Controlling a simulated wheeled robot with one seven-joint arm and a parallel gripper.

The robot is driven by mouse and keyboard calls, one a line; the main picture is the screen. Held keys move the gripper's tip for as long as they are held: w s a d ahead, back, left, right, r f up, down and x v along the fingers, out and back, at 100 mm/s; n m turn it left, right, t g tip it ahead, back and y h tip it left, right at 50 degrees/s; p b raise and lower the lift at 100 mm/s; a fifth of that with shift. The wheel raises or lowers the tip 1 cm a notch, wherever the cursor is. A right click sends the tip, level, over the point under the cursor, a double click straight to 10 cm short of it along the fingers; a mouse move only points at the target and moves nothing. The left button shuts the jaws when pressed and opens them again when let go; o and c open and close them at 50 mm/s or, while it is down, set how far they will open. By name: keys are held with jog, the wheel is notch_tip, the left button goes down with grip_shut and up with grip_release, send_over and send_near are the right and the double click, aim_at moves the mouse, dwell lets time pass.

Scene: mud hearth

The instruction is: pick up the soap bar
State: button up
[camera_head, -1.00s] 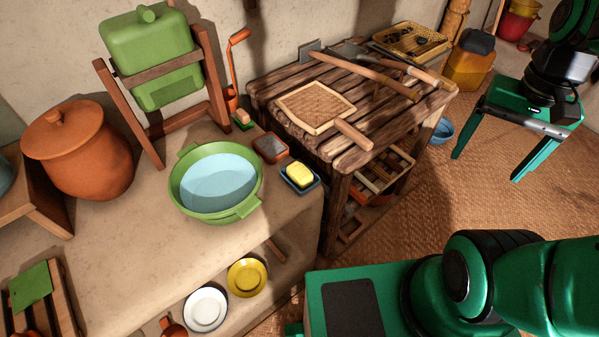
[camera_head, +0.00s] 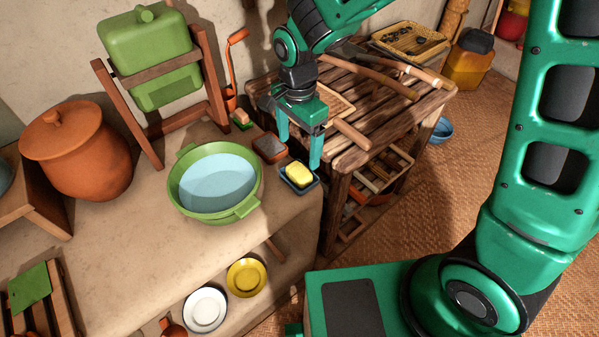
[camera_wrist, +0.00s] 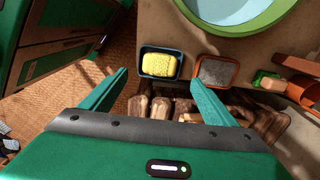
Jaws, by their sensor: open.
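The yellow soap bar (camera_head: 298,174) lies in a small blue dish (camera_head: 287,184) near the right edge of the clay counter. My gripper (camera_head: 299,152) is open and empty, pointing down, above and just behind the dish in the head view. In the wrist view the soap bar (camera_wrist: 159,65) sits in the blue dish (camera_wrist: 161,50), ahead of my gripper (camera_wrist: 158,81) and between the lines of its two fingers. The fingers do not touch the soap.
An orange tray with a grey pad (camera_head: 270,148) stands close beside the dish. A green basin of water (camera_head: 215,212) is to the left. A slatted wooden table (camera_head: 352,158) bearing tools adjoins the counter. A green-and-tan brush (camera_head: 241,120) stands behind.

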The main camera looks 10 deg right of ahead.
aim_at(299, 169)
jog(key=shift+w+f, duration=0.1)
jog(key=shift+f, duration=4.2)
jog(key=c, duration=1.2)
